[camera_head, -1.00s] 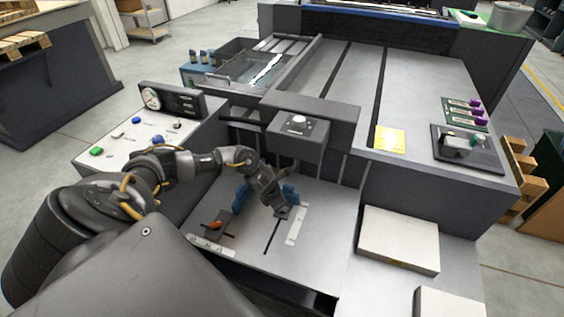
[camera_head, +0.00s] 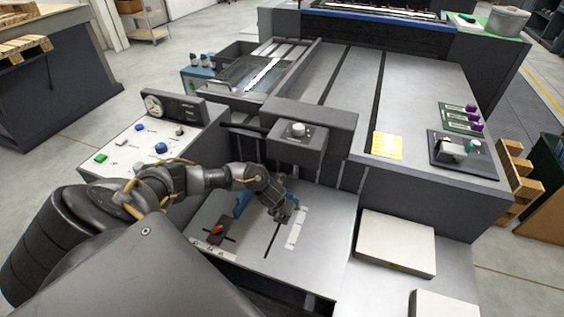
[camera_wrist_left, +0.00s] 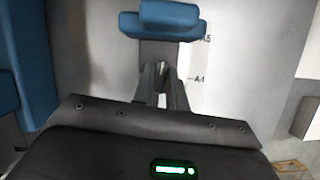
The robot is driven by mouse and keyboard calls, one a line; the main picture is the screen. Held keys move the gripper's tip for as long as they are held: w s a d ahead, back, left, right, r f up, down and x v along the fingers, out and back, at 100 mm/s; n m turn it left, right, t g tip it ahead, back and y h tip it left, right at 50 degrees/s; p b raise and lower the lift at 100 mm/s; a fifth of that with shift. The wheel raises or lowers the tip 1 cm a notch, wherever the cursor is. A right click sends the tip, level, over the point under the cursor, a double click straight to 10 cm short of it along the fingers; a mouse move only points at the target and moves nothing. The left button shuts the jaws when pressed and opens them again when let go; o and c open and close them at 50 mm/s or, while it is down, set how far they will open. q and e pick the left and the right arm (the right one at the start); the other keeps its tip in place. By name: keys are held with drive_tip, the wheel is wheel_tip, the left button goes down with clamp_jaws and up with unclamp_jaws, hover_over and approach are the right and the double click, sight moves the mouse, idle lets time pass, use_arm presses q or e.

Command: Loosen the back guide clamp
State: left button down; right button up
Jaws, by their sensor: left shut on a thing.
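The blue back guide (camera_wrist_left: 168,20) sits at the top of the left wrist view, on a dark slide beside a scale marked A5 and A4. In the head view its blue edge (camera_head: 293,196) is mostly behind my wrist. My left gripper (camera_head: 282,216) is low over the feed table, and its fingers (camera_wrist_left: 163,72) are shut just in front of the blue guide. They hold a small part, taken to be the back guide clamp, which they almost fully cover. Whether the clamp is loose cannot be seen. My right gripper is not in view.
A blue side guide (camera_head: 241,203) stands left of my gripper; it also shows in the wrist view (camera_wrist_left: 32,50). An orange lever (camera_head: 217,230) is on a dark block nearby. The feed head (camera_head: 299,141) overhangs behind. White stacks (camera_head: 397,241) lie to the right.

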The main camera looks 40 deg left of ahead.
use_arm(q)
drive_tip(key=n+y+p, duration=0.1)
drive_tip(key=n+p, duration=0.1)
drive_tip(key=n, duration=0.1)
drive_tip(key=n+g+y+p, duration=0.1)
drive_tip(key=n+p, duration=0.1)
drive_tip(key=n, duration=0.1)
drive_tip(key=shift+d+r+p, duration=0.1)
drive_tip(key=shift+r+p, duration=0.1)
drive_tip(key=shift+p, duration=0.1)
drive_tip(key=shift+w+f+n+g+y+p, duration=0.1)
drive_tip(key=shift+n+g+y+p, duration=0.4)
drive_tip(key=shift+n, duration=0.6)
drive_tip(key=shift+f+n+g+y+p, duration=0.1)
drive_tip(key=shift+n+g+p, duration=0.2)
drive_tip(key=shift+n+p, duration=0.6)
drive_tip(key=shift+n, duration=0.4)
drive_tip(key=c, duration=1.4)
unclamp_jaws()
drive_tip(key=p+v, duration=0.4)
drive_tip(key=v, duration=0.6)
drive_tip(key=shift+r, duration=0.4)
